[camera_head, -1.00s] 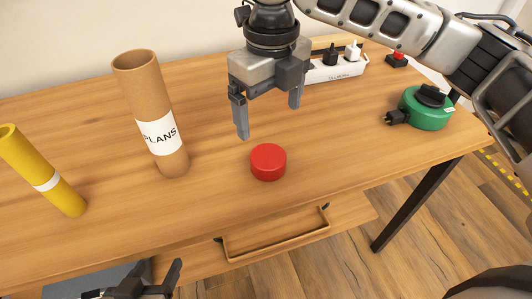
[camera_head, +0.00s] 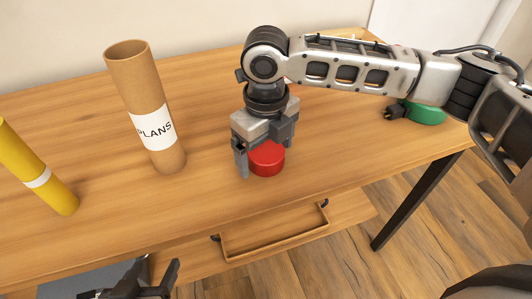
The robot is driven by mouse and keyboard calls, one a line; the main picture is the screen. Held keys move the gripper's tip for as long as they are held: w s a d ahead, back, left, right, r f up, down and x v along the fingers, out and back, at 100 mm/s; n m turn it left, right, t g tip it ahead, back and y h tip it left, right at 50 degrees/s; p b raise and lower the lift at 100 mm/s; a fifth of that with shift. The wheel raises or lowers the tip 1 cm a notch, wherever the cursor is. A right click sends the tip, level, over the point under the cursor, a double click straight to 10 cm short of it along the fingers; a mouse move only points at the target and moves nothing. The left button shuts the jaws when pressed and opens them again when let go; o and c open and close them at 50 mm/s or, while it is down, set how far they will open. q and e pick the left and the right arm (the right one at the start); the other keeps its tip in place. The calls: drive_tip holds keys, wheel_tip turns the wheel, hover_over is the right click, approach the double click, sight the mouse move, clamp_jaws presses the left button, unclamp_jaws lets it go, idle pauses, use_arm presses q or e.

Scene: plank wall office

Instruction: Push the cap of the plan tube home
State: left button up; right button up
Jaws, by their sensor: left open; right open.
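The plan tube (camera_head: 136,85) is a brown cardboard cylinder with a white "PLANS" label, standing upright on the desk with its open top facing up. The red cap (camera_head: 267,160) lies on the desk to the right of the tube, apart from it. My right gripper (camera_head: 263,172) is open and lowered over the cap, with its fingers at the cap's sides. Its body hides the cap's upper part, and I cannot tell whether the fingers touch it. My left gripper (camera_head: 140,290) is open at the bottom edge, in front of the desk and away from both objects.
A yellow tube (camera_head: 38,172) with a white band stands at the left of the desk (camera_head: 210,205). A green round thing (camera_head: 424,113) with a black plug lies at the right. A drawer handle (camera_head: 275,242) sticks out at the front. The desk between tube and cap is clear.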

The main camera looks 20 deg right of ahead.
sight(266, 150)
drive_tip(key=c, duration=1.1)
drive_tip(key=shift+r, duration=0.1)
drive_tip(key=shift+r, duration=0.45)
wheel_tip(266, 150, up, 2)
drive_tip(key=shift+r+p, duration=0.15)
drive_tip(key=shift+p, duration=0.15)
drive_tip(key=s+a+r, duration=0.1)
drive_tip(key=s+r, duration=0.2)
drive_tip(key=s, duration=0.1)
drive_tip(key=s+a+r+p, duration=0.1)
drive_tip(key=s+r, duration=0.2)
drive_tip(key=s, duration=0.2)
drive_tip(key=s+a+r+p, duration=0.1)
drive_tip(key=s+r, duration=0.2)
drive_tip(key=s, duration=0.1)
drive_tip(key=shift+s+a+r, duration=0.1)
drive_tip(key=shift+s+r, duration=0.2)
drive_tip(key=shift+r, duration=0.1)
